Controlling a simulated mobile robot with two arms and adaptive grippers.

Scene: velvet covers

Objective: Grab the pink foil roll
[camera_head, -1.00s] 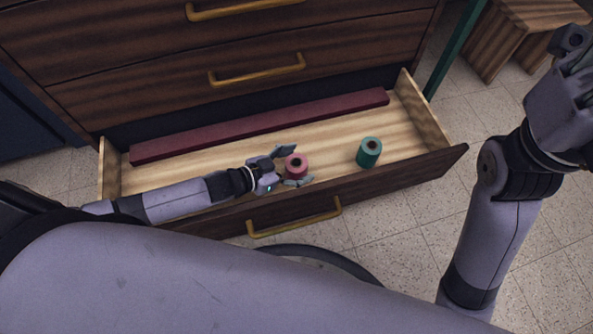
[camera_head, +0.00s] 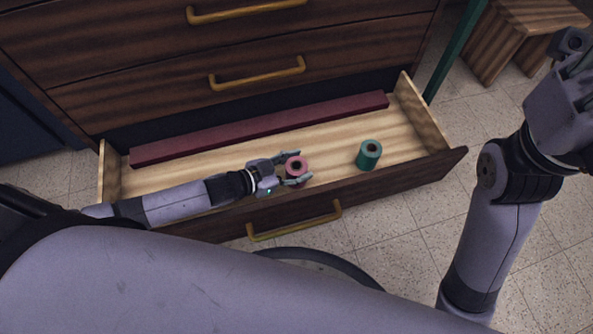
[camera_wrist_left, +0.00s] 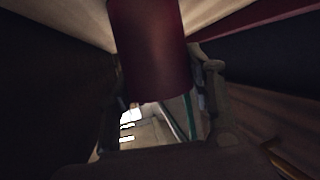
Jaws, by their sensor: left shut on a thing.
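The pink foil roll (camera_head: 297,165) stands upright in the open bottom drawer (camera_head: 408,131), left of the green roll. My left gripper (camera_head: 296,168) reaches in from the left, with one finger on the far side of the pink roll and one on the near side, shut on it. In the left wrist view the pink roll (camera_wrist_left: 150,50) fills the upper middle, dark in shadow, between the fingers. My right gripper (camera_head: 577,65) is raised at the right edge, partly cut off; its finger state is unclear.
A green roll (camera_head: 369,154) stands in the drawer to the right. A long dark red bar (camera_head: 260,127) lies along the drawer's back. The drawer front with its brass handle (camera_head: 294,219) is close to my left arm. A wooden stool (camera_head: 520,35) stands at the upper right.

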